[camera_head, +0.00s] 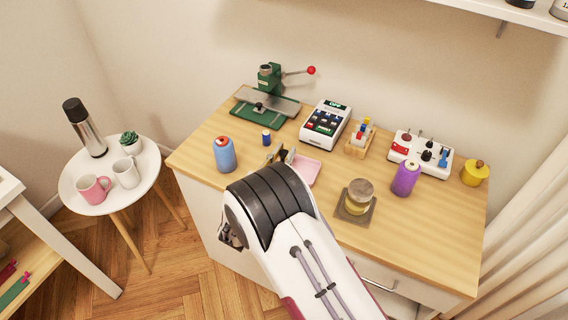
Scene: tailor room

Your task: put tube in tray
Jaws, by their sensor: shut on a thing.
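The pink tray (307,170) lies on the wooden desk, partly hidden behind my arm. Small dark, pale and yellowish pieces (279,155) show at its left end. I cannot tell what they are or whether they lie in the tray. My arm covers the front middle of the desk, and my gripper's fingertips cannot be made out behind it. I cannot pick out the tube for certain, and anything in my gripper is hidden.
A blue bottle (224,154) stands left of the tray, with a small blue spool (266,137) behind it. A round tin (359,192) is at right.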

